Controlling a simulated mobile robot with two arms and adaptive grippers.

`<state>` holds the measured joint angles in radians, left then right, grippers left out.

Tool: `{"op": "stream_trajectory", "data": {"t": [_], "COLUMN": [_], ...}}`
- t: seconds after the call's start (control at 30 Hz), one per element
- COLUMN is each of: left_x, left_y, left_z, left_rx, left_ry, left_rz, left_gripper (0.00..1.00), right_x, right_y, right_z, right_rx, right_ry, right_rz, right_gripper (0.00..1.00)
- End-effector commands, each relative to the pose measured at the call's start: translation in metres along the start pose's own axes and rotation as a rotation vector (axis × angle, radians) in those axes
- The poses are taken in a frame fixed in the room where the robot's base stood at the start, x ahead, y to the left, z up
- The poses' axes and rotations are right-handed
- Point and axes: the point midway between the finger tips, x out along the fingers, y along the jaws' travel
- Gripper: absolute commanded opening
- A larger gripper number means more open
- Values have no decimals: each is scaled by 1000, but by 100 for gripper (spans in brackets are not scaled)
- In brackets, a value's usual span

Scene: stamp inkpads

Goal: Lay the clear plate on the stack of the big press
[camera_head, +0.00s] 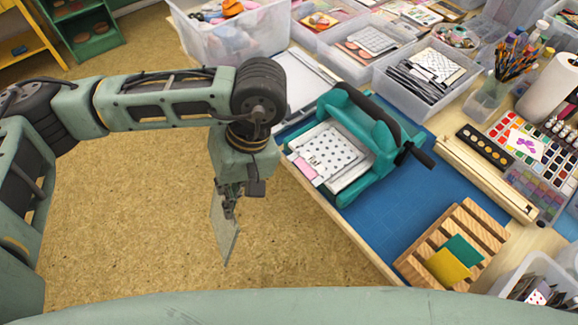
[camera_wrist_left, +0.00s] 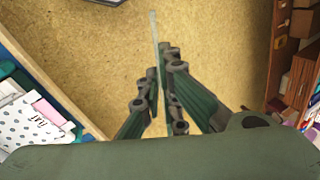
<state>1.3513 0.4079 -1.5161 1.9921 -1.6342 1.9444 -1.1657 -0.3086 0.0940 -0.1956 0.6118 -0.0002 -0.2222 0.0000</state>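The clear plate (camera_head: 224,238) hangs upright, a thin see-through sheet, from my left gripper (camera_head: 229,207). The gripper's fingers are shut on its upper part, in the air off the table's left edge. In the left wrist view the plate (camera_wrist_left: 154,30) shows nearly edge-on between the fingers (camera_wrist_left: 162,75). The big press (camera_head: 378,135) is teal with a dark handle and stands on the table, right of my gripper. Its stack (camera_head: 333,150), a white dotted sheet with a pink piece at its front left corner, lies on the bed. The stack (camera_wrist_left: 28,128) also shows at the left wrist view's left edge. My right gripper is out of view.
A blue mat (camera_head: 385,223) lies under the press. A slatted wooden rack (camera_head: 470,222) with green and yellow cards stands at the mat's front right. A clear bin of cards (camera_head: 425,75) and other bins crowd the back. Bare floor (camera_head: 120,210) lies left of the table.

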Motion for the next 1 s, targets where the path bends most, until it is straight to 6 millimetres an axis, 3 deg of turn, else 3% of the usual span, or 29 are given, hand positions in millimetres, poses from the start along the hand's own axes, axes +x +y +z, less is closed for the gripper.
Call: {"op": "stream_trajectory", "data": {"t": [0.23, 0.47, 0.6, 0.77, 1.0], "left_x": [3, -2, -8, -17, -28], "left_y": [41, 78, 107, 129, 157], "left_z": [24, 43, 56, 61, 54], "left_rx": [-220, -509, -794, -1095, -1569], "left_ry": [-101, -258, -471, -745, -1320], "left_rz": [-104, -225, -332, -415, -449], "left_gripper": [0, 0, 0, 0, 0], "right_x": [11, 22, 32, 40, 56], "right_y": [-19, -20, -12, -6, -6], "right_z": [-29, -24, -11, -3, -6], "right_rx": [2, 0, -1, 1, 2], "right_ry": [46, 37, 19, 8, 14], "right_rz": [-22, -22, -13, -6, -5], "right_gripper": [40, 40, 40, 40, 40]}}
